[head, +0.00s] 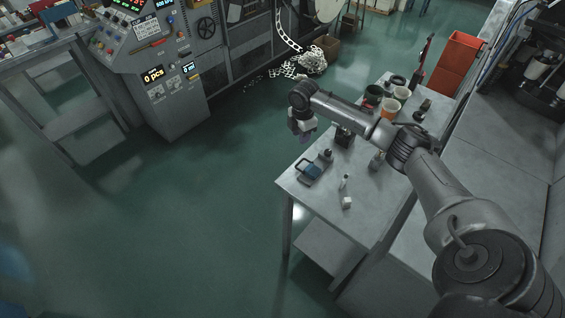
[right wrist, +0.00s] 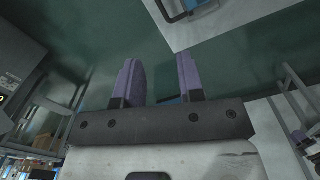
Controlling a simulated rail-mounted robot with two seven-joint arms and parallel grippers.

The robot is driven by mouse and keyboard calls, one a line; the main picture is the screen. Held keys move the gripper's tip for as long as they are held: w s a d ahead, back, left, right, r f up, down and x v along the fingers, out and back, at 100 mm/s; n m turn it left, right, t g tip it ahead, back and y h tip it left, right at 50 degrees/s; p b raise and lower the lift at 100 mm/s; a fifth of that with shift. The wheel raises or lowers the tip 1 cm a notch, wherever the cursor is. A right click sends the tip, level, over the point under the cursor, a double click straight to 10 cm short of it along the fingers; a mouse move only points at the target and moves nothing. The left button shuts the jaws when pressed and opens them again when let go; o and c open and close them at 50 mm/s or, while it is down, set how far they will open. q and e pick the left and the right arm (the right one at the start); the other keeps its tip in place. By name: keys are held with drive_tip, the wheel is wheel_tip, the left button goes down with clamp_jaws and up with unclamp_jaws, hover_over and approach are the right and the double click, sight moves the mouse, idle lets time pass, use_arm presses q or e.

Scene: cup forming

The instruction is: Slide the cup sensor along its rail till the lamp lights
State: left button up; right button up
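I cannot clearly make out the cup sensor, its rail or its lamp in either view. The grey machine (head: 185,105) with its control panel stands at the upper left of the head view, and its display (head: 153,75) reads "0 pcs". My right gripper (head: 304,136) hangs beside the near left part of the workbench in the head view. In the right wrist view its two purple fingers stand apart with nothing between them (right wrist: 157,62), above the green floor. My left gripper is not in view.
The metal workbench (head: 365,222) holds a blue-and-grey item (head: 309,170), a small white block (head: 347,203), cups (head: 390,107) and other small objects. A red bin (head: 456,62) stands behind it. White scrap (head: 308,62) lies by the machine. The green floor (head: 190,215) between machine and bench is clear.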

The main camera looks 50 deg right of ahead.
sight(300, 162)
drive_tip(key=f+n, duration=0.1)
drive_tip(key=f, duration=0.3)
drive_tip(key=f+n+b, duration=0.1)
drive_tip(key=f, duration=0.4)
drive_tip(key=f+n, duration=0.1)
drive_tip(key=f, duration=0.3)
drive_tip(key=shift+s+f+n, duration=0.2)
drive_tip(key=shift+f+n, duration=0.2)
drive_tip(key=shift+c, duration=0.3)
clamp_jaws()
